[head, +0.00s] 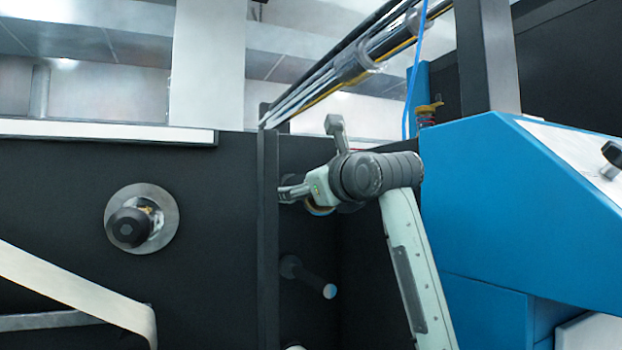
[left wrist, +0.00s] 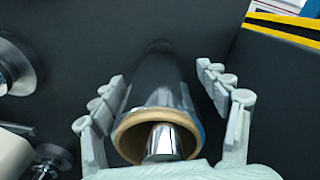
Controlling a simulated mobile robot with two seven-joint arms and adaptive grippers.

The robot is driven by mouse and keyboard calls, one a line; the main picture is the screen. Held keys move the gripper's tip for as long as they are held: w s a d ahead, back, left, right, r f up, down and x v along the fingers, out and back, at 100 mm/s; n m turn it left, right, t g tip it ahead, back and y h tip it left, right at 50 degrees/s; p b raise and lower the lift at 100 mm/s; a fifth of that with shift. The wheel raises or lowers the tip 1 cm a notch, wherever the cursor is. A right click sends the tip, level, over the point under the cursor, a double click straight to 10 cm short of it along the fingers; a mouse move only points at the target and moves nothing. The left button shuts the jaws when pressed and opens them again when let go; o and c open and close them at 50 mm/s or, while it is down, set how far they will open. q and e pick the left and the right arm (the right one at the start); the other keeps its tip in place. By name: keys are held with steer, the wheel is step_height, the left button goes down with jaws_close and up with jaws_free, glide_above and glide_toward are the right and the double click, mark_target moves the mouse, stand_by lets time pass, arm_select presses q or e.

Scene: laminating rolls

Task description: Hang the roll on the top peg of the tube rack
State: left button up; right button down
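The roll (left wrist: 163,95) is dark with a tan core ring at its near end. It sits around a shiny metal peg (left wrist: 165,140) in the left wrist view. In the head view only a bit of tan (head: 320,210) shows, below my gripper. My left gripper (left wrist: 160,75) has one finger on each side of the roll, with gaps visible, so it is open. In the head view it (head: 305,185) is at the upper part of the tube rack (head: 268,240) and hides the top peg. A lower peg (head: 315,280) is bare. My right gripper is not seen.
A metal disc with a black knob (head: 128,228) is on the dark panel to the left. A pale web (head: 90,295) runs at the lower left. A blue machine housing (head: 510,190) stands close on the right. Striped bars (head: 350,65) cross above.

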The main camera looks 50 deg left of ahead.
arm_select(q)
steer(key=shift+o, duration=0.6)
steer(key=shift+w+a+r, duration=0.1)
steer(key=shift+a+r, duration=0.15)
steer(key=shift+r, duration=0.2)
steer(key=shift+a+r, duration=0.2)
steer(key=shift+r, duration=0.25)
steer(key=shift+d, duration=0.1)
steer(key=shift+d+f, duration=0.4)
steer(key=shift+d, duration=0.05)
steer(key=v, duration=1.2)
steer(key=shift+f, duration=0.45)
